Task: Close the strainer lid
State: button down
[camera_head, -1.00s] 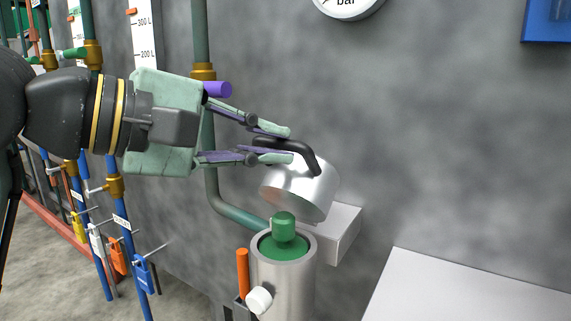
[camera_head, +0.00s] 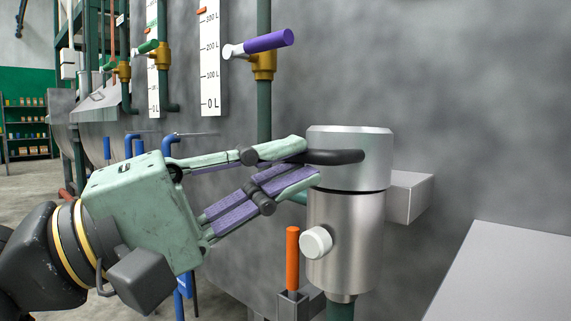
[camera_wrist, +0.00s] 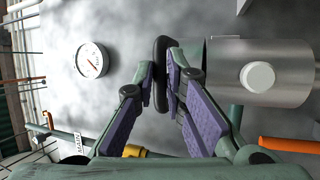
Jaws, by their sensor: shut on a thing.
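The strainer lid (camera_head: 372,172) is a silver cap with a black bar handle (camera_head: 345,157). It sits level on top of the upright steel strainer body (camera_head: 350,240), with a thin dark seam between them. The strainer body also shows in the wrist view (camera_wrist: 285,75), lying sideways there. My gripper (camera_head: 307,161) is left of the lid, with its fingers shut on the handle. The wrist view shows the fingertips on both sides of the handle (camera_wrist: 160,60). The inside of the strainer is hidden under the lid.
A white knob (camera_head: 316,242) and an orange handle (camera_head: 292,258) are at the strainer's front left. A grey block (camera_head: 408,195) is behind it on the right. A purple-handled valve (camera_head: 268,41) is above left, on a pipe. A pale flat surface (camera_head: 510,270) is at lower right.

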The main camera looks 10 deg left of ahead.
jog(key=shift+d+f+b, duration=0.15)
jog(key=shift+f+b, duration=0.2)
jog(key=shift+f, duration=0.65)
jog(key=c, duration=1.7)
grip_release()
jog(key=shift+o, duration=0.2)
jog(key=s+a, duration=0.8)
jog(key=a, duration=0.4)
jog(key=shift+a+f, duration=0.3)
jog(key=shift+a, duration=0.05)
jog(key=shift+r, duration=0.1)
